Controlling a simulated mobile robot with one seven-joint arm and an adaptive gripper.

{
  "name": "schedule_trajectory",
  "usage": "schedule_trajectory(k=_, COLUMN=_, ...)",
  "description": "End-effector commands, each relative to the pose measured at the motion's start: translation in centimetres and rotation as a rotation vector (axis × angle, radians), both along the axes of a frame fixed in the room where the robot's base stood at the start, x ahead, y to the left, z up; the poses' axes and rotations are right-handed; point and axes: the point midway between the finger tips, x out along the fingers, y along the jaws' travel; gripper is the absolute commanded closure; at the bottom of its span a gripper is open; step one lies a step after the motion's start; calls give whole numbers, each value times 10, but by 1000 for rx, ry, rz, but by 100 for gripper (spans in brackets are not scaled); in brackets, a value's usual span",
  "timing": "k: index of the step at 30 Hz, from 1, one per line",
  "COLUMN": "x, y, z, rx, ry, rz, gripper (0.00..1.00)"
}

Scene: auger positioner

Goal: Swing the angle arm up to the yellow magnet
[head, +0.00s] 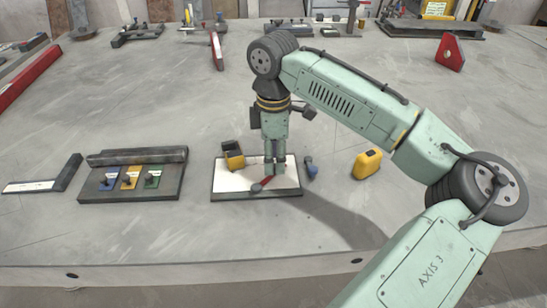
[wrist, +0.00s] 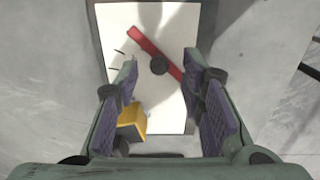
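The red angle arm (wrist: 146,46) lies slantwise across a white board (wrist: 118,20) in the wrist view, with a round dark knob (wrist: 158,66) at it. In the head view a short part of the red arm (head: 266,181) shows beside the knob (head: 257,188); my gripper hides some of the rest. The yellow magnet (wrist: 131,120) is a block at the lower left in the wrist view, apart from the arm; it shows at the board's far left corner in the head view (head: 235,161). My gripper (wrist: 160,72) is open and empty above the arm, its fingers wide apart.
A dark plate (head: 130,183) with blue, yellow and green tags lies left of the board. Bare grey table (head: 350,120) surrounds these.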

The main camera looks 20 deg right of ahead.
Motion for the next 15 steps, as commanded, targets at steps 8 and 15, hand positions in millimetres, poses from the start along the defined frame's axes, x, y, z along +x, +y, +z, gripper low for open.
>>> schedule_trajectory(k=8, x=0, y=0, z=-14, rx=0, ry=-1, rz=-1, gripper=64)
schedule_trajectory(k=15, x=0, y=0, z=-14, rx=0, ry=-1, rz=0, gripper=68)
